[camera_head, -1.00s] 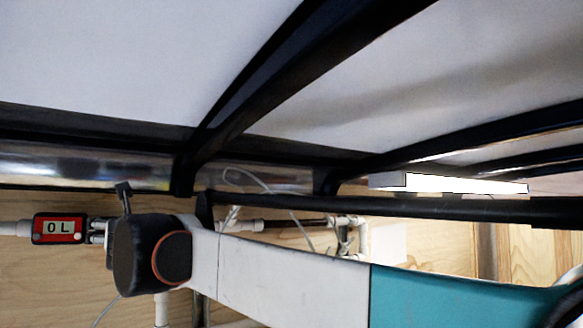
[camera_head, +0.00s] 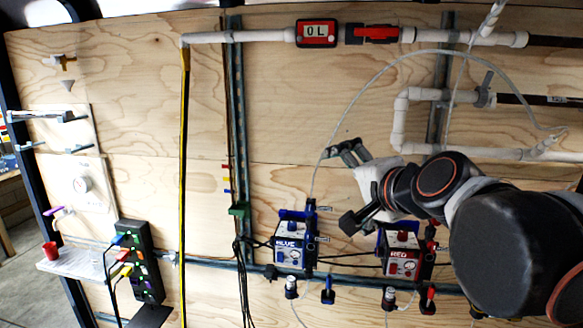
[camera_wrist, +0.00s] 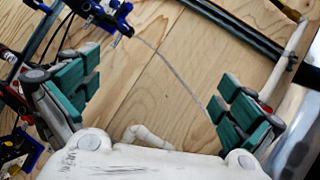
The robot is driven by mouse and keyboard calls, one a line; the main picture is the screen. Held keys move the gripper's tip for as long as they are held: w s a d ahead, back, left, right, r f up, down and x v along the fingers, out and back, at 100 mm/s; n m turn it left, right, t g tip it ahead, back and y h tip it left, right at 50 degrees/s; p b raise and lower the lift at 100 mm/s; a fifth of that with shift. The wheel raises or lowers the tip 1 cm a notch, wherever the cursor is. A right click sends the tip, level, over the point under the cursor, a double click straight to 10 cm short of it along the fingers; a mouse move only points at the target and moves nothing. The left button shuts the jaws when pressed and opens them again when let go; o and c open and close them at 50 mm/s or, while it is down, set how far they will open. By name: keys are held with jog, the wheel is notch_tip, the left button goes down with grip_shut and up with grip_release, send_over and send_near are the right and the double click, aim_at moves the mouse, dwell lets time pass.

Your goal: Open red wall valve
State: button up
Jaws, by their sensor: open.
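The red wall valve (camera_head: 372,33) is on the white pipe at the top of the head view, just right of a red flow meter (camera_head: 316,33) reading "0 L". Its red handle lies along the pipe. My gripper (camera_head: 343,153) is below and slightly left of the valve, clearly apart from it, in front of the plywood. In the wrist view my gripper (camera_wrist: 158,95) has its green-padded fingers wide apart, with only wall and a thin tube between them. I cannot make out the valve in the wrist view.
A blue pump box (camera_head: 294,243) and a red pump box (camera_head: 402,250) are on the wall below my gripper. A clear hose (camera_head: 345,110) arcs near my gripper. A yellow-striped vertical pipe (camera_head: 184,180) and a black power strip (camera_head: 138,262) are farther left.

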jog(key=s+d+f+n+g+h+b, duration=0.2)
jog(key=s+f+n, duration=0.4)
jog(key=f, duration=0.8)
jog(key=s+d+f+n+g+h+b, duration=0.2)
jog(key=s+d+f+n+g+b, duration=0.2)
jog(key=s+f, duration=0.7)
notch_tip(320, 180, down, 5)
jog(key=shift+s+d+r+n, duration=0.2)
jog(key=shift+s+d+n, duration=0.1)
jog(key=shift+d+n, duration=0.5)
jog(key=shift+a, duration=0.15)
